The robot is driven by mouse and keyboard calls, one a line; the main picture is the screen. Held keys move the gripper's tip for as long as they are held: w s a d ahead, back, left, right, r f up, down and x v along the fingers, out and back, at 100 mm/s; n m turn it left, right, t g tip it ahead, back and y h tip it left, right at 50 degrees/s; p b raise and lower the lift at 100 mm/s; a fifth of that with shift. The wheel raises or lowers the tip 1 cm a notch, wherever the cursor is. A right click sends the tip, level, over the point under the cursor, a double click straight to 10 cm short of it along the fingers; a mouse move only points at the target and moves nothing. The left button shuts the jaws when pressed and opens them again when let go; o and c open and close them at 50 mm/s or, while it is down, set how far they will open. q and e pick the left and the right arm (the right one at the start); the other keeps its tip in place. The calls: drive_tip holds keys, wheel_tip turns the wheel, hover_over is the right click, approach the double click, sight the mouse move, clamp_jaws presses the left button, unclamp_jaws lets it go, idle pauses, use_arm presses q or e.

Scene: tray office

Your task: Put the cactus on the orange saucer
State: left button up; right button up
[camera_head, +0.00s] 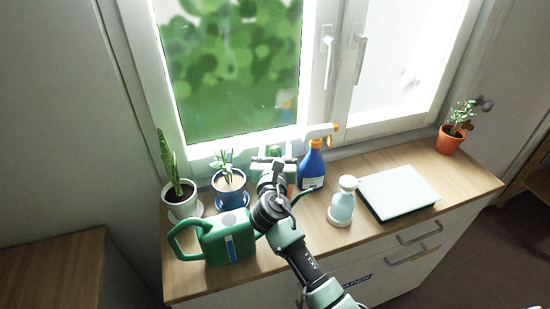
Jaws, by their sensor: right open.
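My right gripper (272,163) reaches over the middle of the wooden sill top, in front of the window. It is open and its jaws are around or just in front of a green plant, probably the cactus (274,151), mostly hidden behind the gripper. I cannot tell whether they touch. A small patch of orange-red (291,178) shows just right of the gripper; whether it is a pot or the orange saucer is unclear. My left gripper is not in view.
A green watering can (225,240) stands left of my arm. Behind it are a white-potted plant (181,191) and a blue-potted plant (229,184). A blue spray bottle (311,168), pale mister (342,205), flat pale box (398,191) and terracotta-potted plant (452,141) stand to the right.

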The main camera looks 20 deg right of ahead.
drive_tip(key=b+v, duration=0.1)
drive_tip(key=v, duration=1)
